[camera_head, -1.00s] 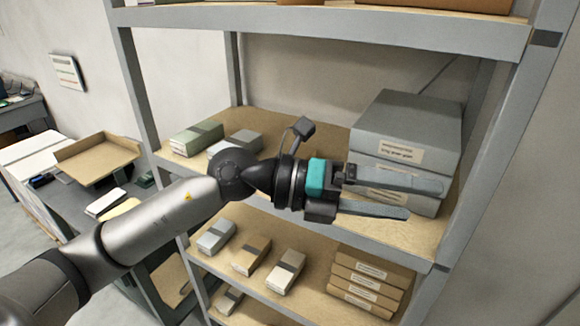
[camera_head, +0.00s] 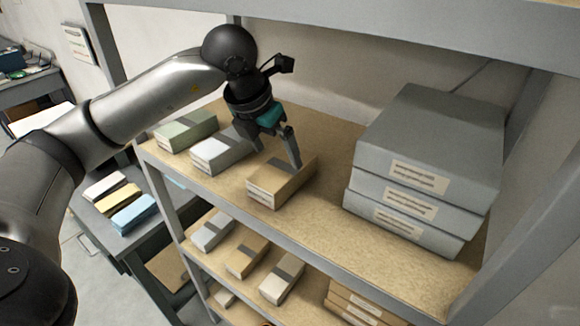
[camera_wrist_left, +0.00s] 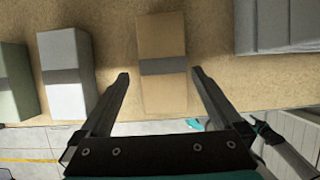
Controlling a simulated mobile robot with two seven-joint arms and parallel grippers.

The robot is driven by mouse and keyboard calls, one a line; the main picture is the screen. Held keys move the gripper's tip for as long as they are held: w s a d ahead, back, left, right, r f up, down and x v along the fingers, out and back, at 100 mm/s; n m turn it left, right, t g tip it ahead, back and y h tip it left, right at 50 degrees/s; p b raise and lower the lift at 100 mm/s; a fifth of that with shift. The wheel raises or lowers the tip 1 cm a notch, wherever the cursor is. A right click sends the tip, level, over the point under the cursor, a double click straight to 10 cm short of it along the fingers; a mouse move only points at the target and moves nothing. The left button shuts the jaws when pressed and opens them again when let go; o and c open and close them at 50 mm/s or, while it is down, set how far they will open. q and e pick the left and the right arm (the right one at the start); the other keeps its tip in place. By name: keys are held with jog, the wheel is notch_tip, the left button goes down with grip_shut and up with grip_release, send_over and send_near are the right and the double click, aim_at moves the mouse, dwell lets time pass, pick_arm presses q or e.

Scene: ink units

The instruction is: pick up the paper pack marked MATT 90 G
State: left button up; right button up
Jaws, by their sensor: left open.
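A tan paper pack (camera_head: 281,181) with a dark band lies on the middle shelf, nearest the grey boxes. A white pack (camera_head: 222,149) and a green pack (camera_head: 186,131) lie to its left. Labels show on their front ends, but the print is too small to read, so I cannot tell which says MATT 90 G. My left gripper (camera_head: 279,157) is open and points down over the tan pack. In the left wrist view the tan pack (camera_wrist_left: 162,62) lies between the lines of the open fingers (camera_wrist_left: 160,74), with room on both sides.
Stacked grey boxes (camera_head: 428,150) stand to the right on the same shelf, with bare shelf between. An upper shelf (camera_head: 350,22) runs above. Smaller packs (camera_head: 246,256) lie on the shelf below. A side table (camera_head: 150,240) holds coloured packs.

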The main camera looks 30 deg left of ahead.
aim_at(283, 166)
pick_arm(q)
jog(key=shift+p+x, duration=0.3)
jog(key=shift+x, duration=0.6)
jog(key=p+x, duration=0.1)
jog(key=x, duration=0.3)
jog(key=shift+s+d+f, duration=0.1)
jog(key=shift+d+f, duration=0.05)
jog(key=shift+d, duration=0.05)
grip_shut()
pick_arm(e)
jog(key=shift+s+r, duration=0.8)
jog(key=shift+r, duration=0.05)
